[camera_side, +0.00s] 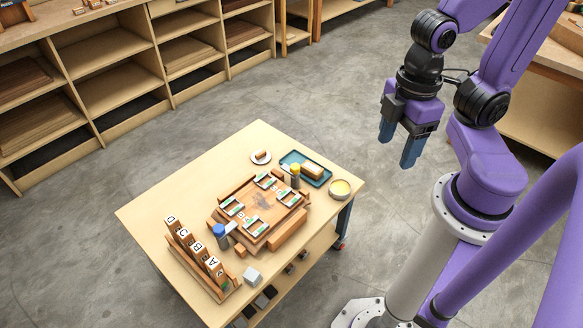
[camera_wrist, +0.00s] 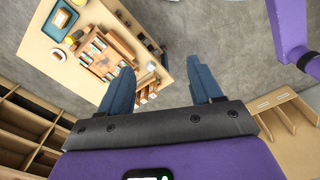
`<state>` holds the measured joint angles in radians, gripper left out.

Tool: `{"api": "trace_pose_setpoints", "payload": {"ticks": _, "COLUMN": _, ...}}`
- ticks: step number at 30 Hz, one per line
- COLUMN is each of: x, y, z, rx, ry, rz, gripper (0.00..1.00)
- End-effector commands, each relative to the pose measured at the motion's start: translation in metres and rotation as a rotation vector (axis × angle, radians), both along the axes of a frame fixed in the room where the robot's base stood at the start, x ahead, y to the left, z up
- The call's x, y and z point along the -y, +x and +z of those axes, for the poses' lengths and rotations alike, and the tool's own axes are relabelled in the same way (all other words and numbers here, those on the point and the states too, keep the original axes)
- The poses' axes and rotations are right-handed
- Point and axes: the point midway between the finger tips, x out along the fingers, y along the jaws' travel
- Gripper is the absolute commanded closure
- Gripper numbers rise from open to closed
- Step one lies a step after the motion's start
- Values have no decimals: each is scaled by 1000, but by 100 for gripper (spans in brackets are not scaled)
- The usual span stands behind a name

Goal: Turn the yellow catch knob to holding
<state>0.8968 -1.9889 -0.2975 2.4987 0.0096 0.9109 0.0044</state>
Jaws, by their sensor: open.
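The yellow catch knob (camera_side: 295,169) stands upright at the back right edge of a wooden fixture (camera_side: 250,243) on the work table. It also shows small in the wrist view, as a yellow spot (camera_wrist: 77,35) beside the fixture. Which way the knob is turned is too small to tell. A blue-topped knob (camera_side: 220,230) stands at the fixture's front left edge. My gripper (camera_side: 397,150) is open and empty, high up and to the right of the table, well apart from the yellow knob. Its two blue fingers (camera_wrist: 163,72) are spread in the wrist view.
A round dish (camera_side: 340,189) and a white plate (camera_side: 261,157) stand nearby. Lettered wooden blocks (camera_side: 198,252) line the table's front left. The air between my gripper and the table looks clear.

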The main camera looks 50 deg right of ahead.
Motion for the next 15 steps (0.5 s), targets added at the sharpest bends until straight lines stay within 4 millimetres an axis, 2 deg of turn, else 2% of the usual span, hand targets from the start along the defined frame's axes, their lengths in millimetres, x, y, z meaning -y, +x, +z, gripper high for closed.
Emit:
{"api": "trace_pose_setpoints", "payload": {"ticks": 5, "x": -18, "y": 17, "z": -8, "rx": -79, "ry": 28, "rz": -232, "gripper": 36}}
{"api": "trace_pose_setpoints", "payload": {"ticks": 8, "x": -33, "y": 41, "z": -18, "rx": -159, "ry": 61, "rz": -488, "gripper": 36}}
{"api": "trace_pose_setpoints", "payload": {"ticks": 12, "x": -49, "y": 89, "z": -36, "rx": -261, "ry": 117, "rz": -886, "gripper": 36}}
{"api": "trace_pose_setpoints", "payload": {"ticks": 15, "x": -51, "y": 130, "z": -53, "rx": -324, "ry": 160, "rz": -1176, "gripper": 36}}
